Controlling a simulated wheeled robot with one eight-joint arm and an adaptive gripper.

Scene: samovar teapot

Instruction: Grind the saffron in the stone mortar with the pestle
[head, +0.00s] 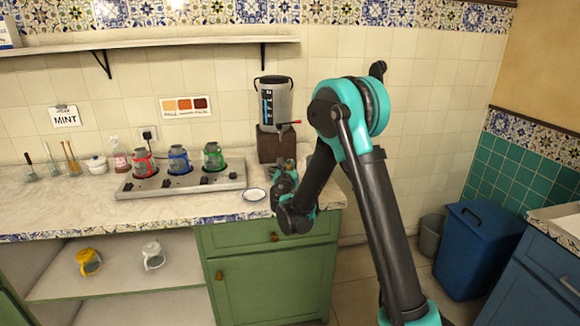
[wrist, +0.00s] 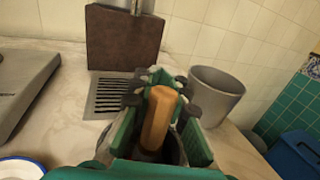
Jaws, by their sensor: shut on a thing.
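My gripper (wrist: 157,105) is shut on a brown wooden handle, which looks like the pestle (wrist: 157,120), in the wrist view. A dark grey rounded rim (wrist: 180,152) shows below it between the green finger parts. It looks like the stone mortar, but most of it is hidden, so I cannot tell whether the pestle touches its inside. In the head view my gripper (head: 284,182) is low over the right end of the counter, and my arm hides the pestle and mortar. I cannot see any saffron.
A blue-rimmed white dish (head: 254,194) lies left of my gripper. A grey stove tray (head: 185,182) with several coloured-holder glasses stands further left. A samovar on a dark block (head: 271,144) stands behind, with a drain grate (wrist: 108,95) before it. The counter ends at the right.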

